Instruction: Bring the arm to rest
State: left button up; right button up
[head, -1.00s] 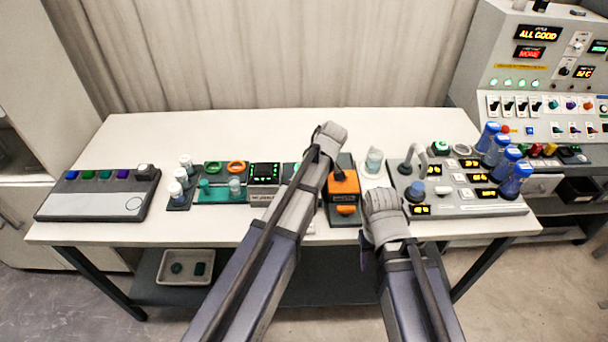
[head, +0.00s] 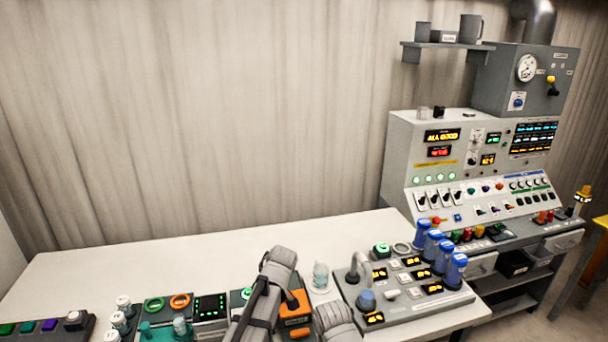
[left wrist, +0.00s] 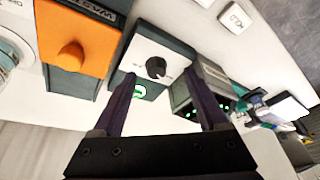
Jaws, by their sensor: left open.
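My left arm reaches over the table's front, with its grey wrist (head: 280,258) in the head view. Its fingers are hidden there. In the left wrist view my left gripper (left wrist: 160,82) is open and its jaws are empty. The fingers frame a white-faced box with a black knob (left wrist: 156,67) and a green light. I cannot tell whether they touch it. My right arm (head: 337,320) shows only as a grey link at the bottom edge; its gripper is not in view.
An orange box (left wrist: 75,45) is beside the knob box. A grey panel (head: 408,290) with blue-capped bottles stands to the right. Rings, small jars and a green-lit display (head: 209,305) line the left. The table's back (head: 170,260) is clear. A control console (head: 475,160) stands beyond.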

pick_arm(q)
jog(key=s+d+m, duration=0.2)
jog(key=s+m, duration=0.2)
jog(key=s, duration=0.2)
jog(key=s+d+m+g+h, duration=0.1)
jog(key=s+d+m, duration=0.2)
jog(key=s+m, duration=0.2)
jog(key=s+d+f+m+g+h, duration=0.1)
jog(key=s+d+m, duration=0.2)
jog(key=s, duration=0.6)
jog(key=shift+d+m, duration=0.25)
jog(key=shift+m, duration=0.85)
